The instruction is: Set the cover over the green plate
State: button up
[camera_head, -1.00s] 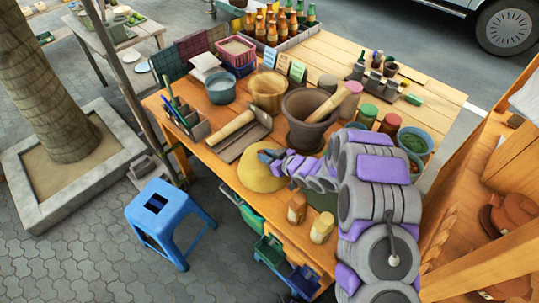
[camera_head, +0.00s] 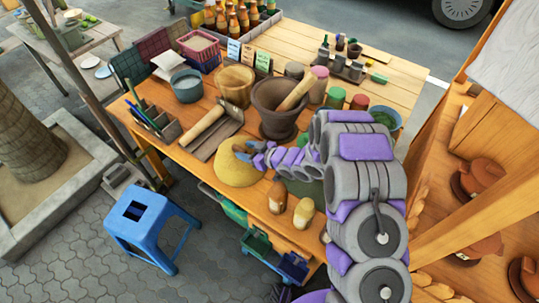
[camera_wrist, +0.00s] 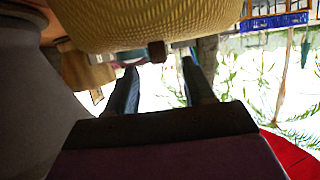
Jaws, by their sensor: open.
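The cover is a yellow woven dome (camera_head: 234,170) standing on the front of the wooden table. My gripper (camera_head: 246,152) is open at the dome's upper right side in the head view. In the wrist view the cover (camera_wrist: 150,22) fills the top, with a small brown knob (camera_wrist: 156,51) on it. My gripper (camera_wrist: 160,75) shows there with its two dark fingers apart, and the knob appears between and just beyond the fingertips. Nothing is held. A green surface (camera_head: 303,188) shows partly under my arm. It may be the green plate, but most of it is hidden.
A dark mortar (camera_head: 277,125) with a pestle stands close behind my gripper. A wooden board with a roller (camera_head: 205,127) lies left of it. Two small shakers (camera_head: 303,214) stand near the front edge. A blue stool (camera_head: 150,228) stands on the paving. Table space around the cover is tight.

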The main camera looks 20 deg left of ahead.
jog(key=p+v, duration=0.2)
jog(key=v, duration=1.2)
jog(key=shift+d, duration=0.15)
